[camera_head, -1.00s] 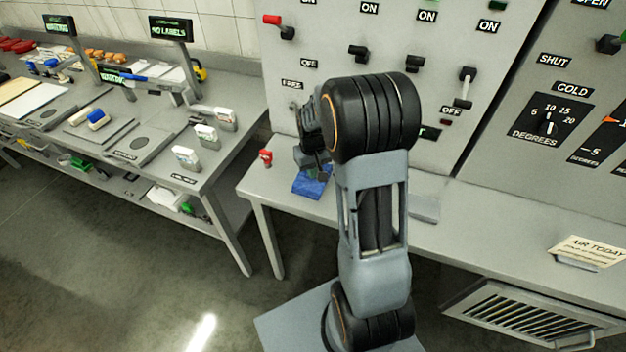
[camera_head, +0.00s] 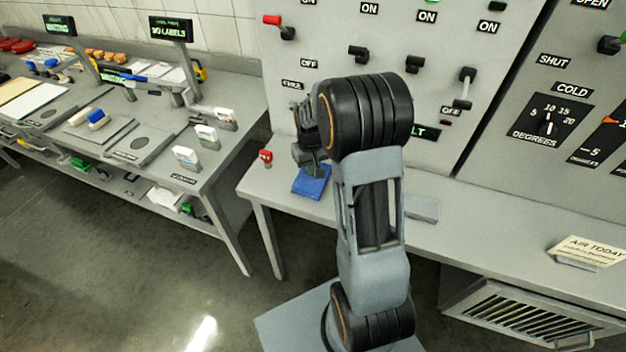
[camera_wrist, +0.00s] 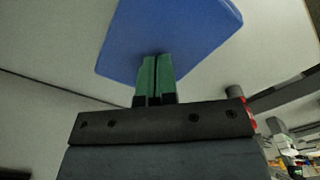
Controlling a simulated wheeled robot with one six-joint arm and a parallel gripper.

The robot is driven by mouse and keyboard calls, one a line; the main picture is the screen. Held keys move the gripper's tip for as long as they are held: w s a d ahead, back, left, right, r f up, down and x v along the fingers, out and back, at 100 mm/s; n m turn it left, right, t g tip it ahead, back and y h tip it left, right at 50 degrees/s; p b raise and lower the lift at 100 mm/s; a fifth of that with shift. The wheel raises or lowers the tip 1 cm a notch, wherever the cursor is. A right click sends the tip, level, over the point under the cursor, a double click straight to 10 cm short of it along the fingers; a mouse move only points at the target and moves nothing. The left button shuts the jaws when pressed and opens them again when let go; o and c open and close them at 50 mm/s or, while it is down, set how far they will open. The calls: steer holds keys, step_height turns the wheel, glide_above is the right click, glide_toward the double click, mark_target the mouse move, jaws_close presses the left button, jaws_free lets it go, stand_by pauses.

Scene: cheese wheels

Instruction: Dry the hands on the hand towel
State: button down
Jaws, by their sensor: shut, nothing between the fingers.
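The hand towel (camera_head: 312,184) is a flat blue cloth on the grey bench below the lever panel. It also shows in the wrist view (camera_wrist: 185,35), just past my fingertips. My gripper (camera_head: 312,172) is over the towel in the head view, partly hidden by my own arm. In the wrist view my gripper (camera_wrist: 156,62) has its two green fingers side by side, shut and empty, with the tips overlapping the towel's near edge. I cannot tell whether the tips touch the cloth.
A small red object (camera_head: 266,157) stands on the bench left of the towel. A grey block (camera_head: 423,210) lies to the right. A sign card (camera_head: 587,250) stands farther right. The lever panel (camera_head: 395,40) rises behind. A second table (camera_head: 60,130) with tools is at the left.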

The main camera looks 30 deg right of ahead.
steer(key=shift+s, duration=0.2)
steer(key=shift+s, duration=0.5)
steer(key=shift+s, duration=0.1)
steer(key=shift+r, duration=0.15)
step_height(320, 180, up, 8)
steer(key=p, duration=0.5)
steer(key=shift+p, duration=0.35)
